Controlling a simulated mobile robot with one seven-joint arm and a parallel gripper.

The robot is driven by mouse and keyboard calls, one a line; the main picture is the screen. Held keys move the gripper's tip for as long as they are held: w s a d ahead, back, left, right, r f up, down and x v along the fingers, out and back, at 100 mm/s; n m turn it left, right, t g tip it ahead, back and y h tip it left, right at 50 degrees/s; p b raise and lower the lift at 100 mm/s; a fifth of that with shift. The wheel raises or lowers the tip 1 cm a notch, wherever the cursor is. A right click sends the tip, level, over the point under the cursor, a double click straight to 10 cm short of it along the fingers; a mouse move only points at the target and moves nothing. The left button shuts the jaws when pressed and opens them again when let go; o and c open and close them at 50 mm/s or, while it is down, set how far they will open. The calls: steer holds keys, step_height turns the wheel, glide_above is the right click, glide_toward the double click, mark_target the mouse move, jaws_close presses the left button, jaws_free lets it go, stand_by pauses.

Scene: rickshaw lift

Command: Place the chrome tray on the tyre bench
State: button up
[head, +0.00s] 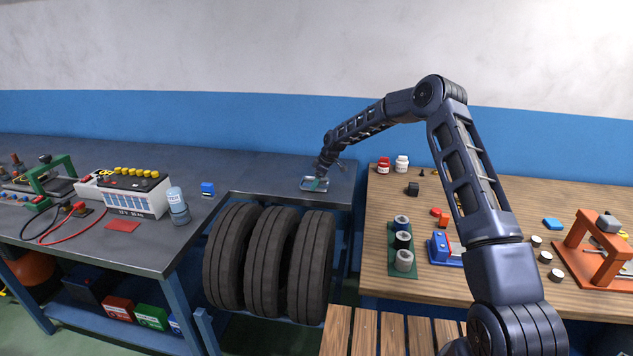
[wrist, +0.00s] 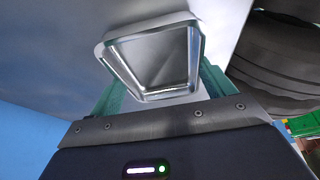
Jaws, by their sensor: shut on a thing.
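The chrome tray (head: 312,187) is a small, shallow, shiny rectangular tray. It shows close up in the wrist view (wrist: 148,97), between teal finger pads. My gripper (head: 320,182) is shut on the tray, over the right end of the dark grey tyre bench (head: 262,177), above the row of tyres. The bench top also shows in the wrist view (wrist: 40,60). The tray looks nearly level and very close to the bench top; I cannot tell whether it touches. The fingertips are partly hidden by the wrist and tray.
Three black tyres (head: 262,262) stand under the bench. A wooden table (head: 480,290) with red and white jars stands right, past a gap. The bench around the tray is clear.

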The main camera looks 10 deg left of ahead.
steer(key=shift+f, duration=0.15)
steer(key=o, duration=1.1)
steer(key=v, duration=1.2)
